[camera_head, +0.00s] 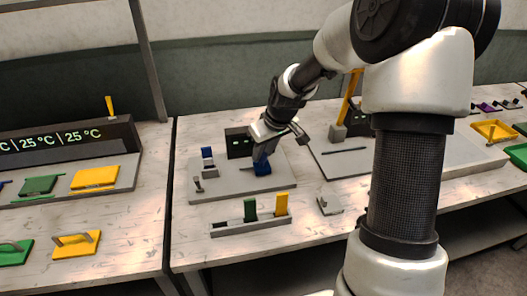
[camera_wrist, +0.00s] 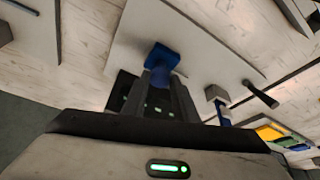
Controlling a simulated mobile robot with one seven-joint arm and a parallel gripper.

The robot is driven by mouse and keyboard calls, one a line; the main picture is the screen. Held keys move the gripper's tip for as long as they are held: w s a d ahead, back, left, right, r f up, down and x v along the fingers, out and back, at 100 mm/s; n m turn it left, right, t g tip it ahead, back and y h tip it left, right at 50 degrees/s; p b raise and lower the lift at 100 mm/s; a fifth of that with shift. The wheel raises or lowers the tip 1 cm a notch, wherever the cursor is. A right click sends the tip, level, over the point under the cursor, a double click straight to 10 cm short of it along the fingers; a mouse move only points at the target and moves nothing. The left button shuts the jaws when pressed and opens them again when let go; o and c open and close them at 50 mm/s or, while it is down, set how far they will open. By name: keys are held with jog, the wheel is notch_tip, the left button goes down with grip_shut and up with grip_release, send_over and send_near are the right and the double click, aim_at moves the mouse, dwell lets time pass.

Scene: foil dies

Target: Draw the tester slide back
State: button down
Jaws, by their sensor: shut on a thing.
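The tester stands on a grey plate (camera_head: 225,187) on the middle table, with a dark display box (camera_head: 239,143) showing green marks at its back. My gripper (camera_head: 262,160) reaches down over the plate and is shut on a blue piece (camera_head: 263,169). In the wrist view my fingers (camera_wrist: 163,80) close around the neck of this blue piece (camera_wrist: 161,53), whose flat square part lies at the plate. A grey block (camera_head: 210,168) with a blue strip stands left of the gripper. Which part is the slide, I cannot tell for certain.
A small dark lever (camera_head: 198,185) stands at the plate's left front. A grey rack (camera_head: 252,225) with a green and a yellow die stands in front. A small grey item (camera_head: 330,204) lies to its right. A left table holds a temperature unit (camera_head: 70,145).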

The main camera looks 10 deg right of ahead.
jog(key=a+b, duration=0.1)
jog(key=a, duration=0.5)
jog(key=shift+a, duration=0.25)
jog(key=c, duration=1.5)
grip_release()
jog(key=shift+a, duration=0.1)
jog(key=shift+o, duration=0.2)
jog(key=shift+r, duration=0.2)
jog(key=p+v, duration=0.1)
jog(key=v, duration=1.6)
jog(key=shift+s+d+p, duration=0.2)
jog(key=shift+d+p, duration=0.05)
jog(key=shift+p, duration=0.1)
